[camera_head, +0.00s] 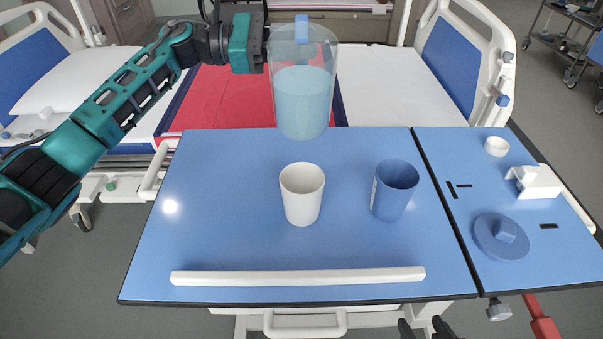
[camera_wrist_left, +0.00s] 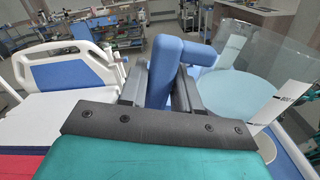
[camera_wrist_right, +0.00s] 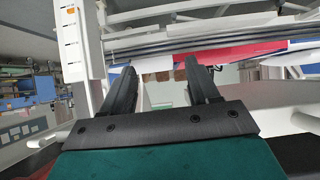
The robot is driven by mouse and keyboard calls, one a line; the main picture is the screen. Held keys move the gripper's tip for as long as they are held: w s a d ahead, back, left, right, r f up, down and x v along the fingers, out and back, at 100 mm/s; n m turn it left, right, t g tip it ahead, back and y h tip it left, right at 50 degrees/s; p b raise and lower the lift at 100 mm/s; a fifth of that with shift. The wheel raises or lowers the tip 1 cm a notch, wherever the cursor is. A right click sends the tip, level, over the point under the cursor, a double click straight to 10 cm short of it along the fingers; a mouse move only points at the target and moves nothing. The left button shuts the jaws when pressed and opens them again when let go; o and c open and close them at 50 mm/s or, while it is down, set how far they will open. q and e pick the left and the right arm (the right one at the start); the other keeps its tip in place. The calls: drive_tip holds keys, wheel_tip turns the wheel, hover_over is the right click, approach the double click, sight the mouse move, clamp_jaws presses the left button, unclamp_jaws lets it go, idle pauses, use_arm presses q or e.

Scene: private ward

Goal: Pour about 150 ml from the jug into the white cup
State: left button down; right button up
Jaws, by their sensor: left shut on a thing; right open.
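The clear jug (camera_head: 303,100) is held up over the far edge of the blue tabletop, behind the white cup. It looks upright and holds pale blue liquid. My left gripper (camera_wrist_left: 160,90) is shut on the jug's blue handle (camera_wrist_left: 163,68); part of the jug (camera_wrist_left: 255,60) shows at right in the left wrist view. The white cup (camera_head: 302,195) stands upright on the table, apart from the jug; its inside looks empty. My right gripper (camera_head: 425,328) is open at the bottom edge of the head view, and its spread fingers (camera_wrist_right: 168,95) are empty in the right wrist view.
A blue cup (camera_head: 393,192) stands right of the white cup. A white bar (camera_head: 298,276) lies along the table's near side. The right panel carries a blue lid (camera_head: 501,238), a white ring (camera_head: 497,146) and a white holder (camera_head: 537,182). The table's left part is clear. Beds stand behind.

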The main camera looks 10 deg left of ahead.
idle(0.4)
use_arm(q)
drive_tip(key=shift+w+a+b, duration=0.1)
drive_tip(key=shift+b, duration=0.85)
drive_tip(key=shift+r, duration=0.1)
drive_tip(key=shift+m, duration=0.3)
drive_tip(key=shift+b, duration=0.75)
drive_tip(key=shift+r, duration=0.2)
